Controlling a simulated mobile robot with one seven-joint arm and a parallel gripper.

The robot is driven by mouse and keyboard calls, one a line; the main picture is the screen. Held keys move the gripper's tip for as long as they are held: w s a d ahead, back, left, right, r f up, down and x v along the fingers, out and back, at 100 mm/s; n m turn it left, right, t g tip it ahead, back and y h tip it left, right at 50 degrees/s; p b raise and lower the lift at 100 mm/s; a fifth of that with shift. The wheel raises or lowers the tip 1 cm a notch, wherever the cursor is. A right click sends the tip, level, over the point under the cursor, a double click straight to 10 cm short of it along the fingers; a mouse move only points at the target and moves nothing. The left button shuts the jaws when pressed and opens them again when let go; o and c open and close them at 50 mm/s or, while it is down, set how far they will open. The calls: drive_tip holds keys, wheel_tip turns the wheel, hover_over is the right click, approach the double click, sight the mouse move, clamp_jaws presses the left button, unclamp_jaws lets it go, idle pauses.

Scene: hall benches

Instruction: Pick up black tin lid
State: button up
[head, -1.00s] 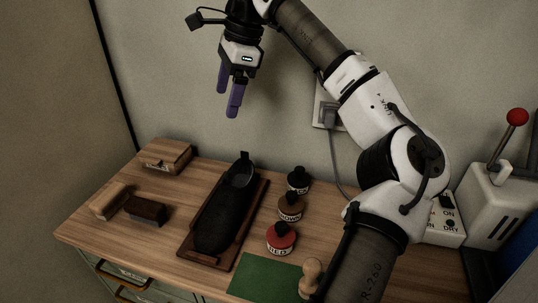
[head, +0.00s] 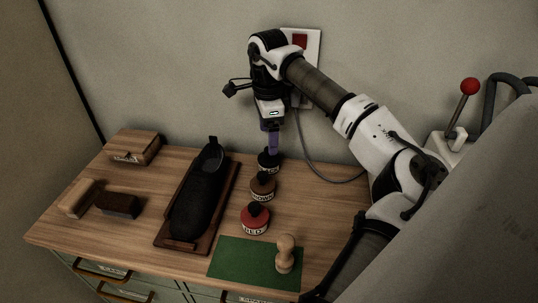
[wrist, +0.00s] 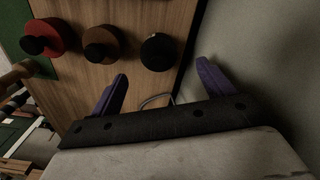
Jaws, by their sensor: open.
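The black tin (head: 263,169) stands at the back of the row of tins on the wooden bench. Its black lid (head: 266,158) has a dark knob, partly covered by my fingers in the head view. My gripper (head: 272,153) points down close above this lid, with its purple fingers. In the wrist view the black lid (wrist: 158,52) lies just beyond and between the two open, empty fingertips (wrist: 162,70). I cannot tell whether a finger touches it.
A brown tin (head: 263,187) and a red tin (head: 255,218) stand in front. A shoe on a wooden board (head: 168,242) is left. A green mat (head: 235,257) and wooden-handled stamp (head: 286,254) are in front. The wall (head: 200,60) is close behind.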

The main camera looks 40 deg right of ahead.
drive_tip(key=shift+s+f+p, duration=0.15)
drive_tip(key=shift+f+p, duration=0.8)
drive_tip(key=shift+f, duration=1.7)
drive_tip(key=c, duration=1)
